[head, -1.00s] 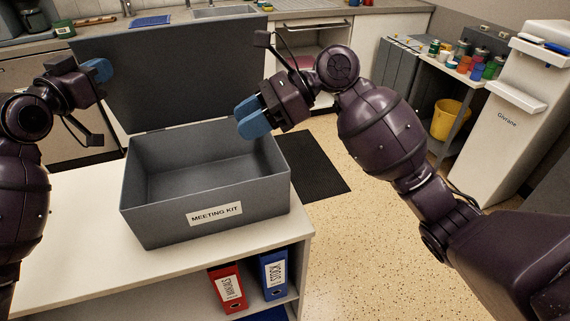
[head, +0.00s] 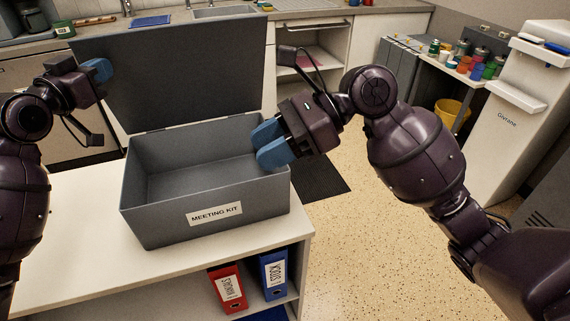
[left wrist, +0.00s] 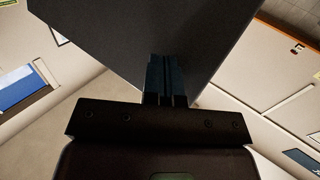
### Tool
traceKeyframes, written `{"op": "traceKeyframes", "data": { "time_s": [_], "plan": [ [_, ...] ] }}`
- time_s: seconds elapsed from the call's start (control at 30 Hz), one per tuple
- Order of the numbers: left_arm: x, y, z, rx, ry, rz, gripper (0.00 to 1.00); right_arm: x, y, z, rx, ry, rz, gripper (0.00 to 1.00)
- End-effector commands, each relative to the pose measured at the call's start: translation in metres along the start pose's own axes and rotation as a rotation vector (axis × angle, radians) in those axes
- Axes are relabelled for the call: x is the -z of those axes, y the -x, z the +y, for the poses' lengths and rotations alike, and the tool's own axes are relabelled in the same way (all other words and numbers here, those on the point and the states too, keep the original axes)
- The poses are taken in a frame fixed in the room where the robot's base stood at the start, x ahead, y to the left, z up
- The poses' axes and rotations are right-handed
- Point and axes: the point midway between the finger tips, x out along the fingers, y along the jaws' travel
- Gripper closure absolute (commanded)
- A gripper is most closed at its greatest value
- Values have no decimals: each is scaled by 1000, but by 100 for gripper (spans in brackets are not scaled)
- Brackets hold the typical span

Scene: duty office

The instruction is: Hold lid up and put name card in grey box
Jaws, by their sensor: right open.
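The grey box (head: 165,220), labelled MEETING KIT, stands on a white cabinet top. Its lid (head: 180,75) stands raised at the back. My left gripper (head: 100,70) is at the lid's left edge. In the left wrist view its dark fingers (left wrist: 166,80) are together, in front of the lid's face (left wrist: 150,30); whether they touch it is unclear. My right gripper (head: 268,145) is open over the box's right end, its blue fingertips pointing left, with nothing visible between them. I see no name card; the front wall hides part of the box floor, and the visible part looks bare.
Red and blue binders (head: 228,288) stand on the shelf below the cabinet top (head: 80,255). A sink counter (head: 300,12) is behind. At the right are a side table with jars (head: 463,66), a yellow bucket (head: 448,114) and a white dispenser (head: 520,110).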

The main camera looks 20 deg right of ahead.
Motion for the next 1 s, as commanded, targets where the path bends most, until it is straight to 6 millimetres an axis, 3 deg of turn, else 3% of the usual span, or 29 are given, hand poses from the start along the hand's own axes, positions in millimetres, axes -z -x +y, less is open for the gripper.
{"op": "traceKeyframes", "data": {
  "time_s": [0.6, 1.0],
  "plan": [
    [0, 0, 0, 0, 0, 0, 100, 6, 8, 47, 0, 0, 0, 60],
    [0, 0, 0, 0, 0, 0, 100, 6, 9, 52, 0, 1, 0, 60]
  ]
}}
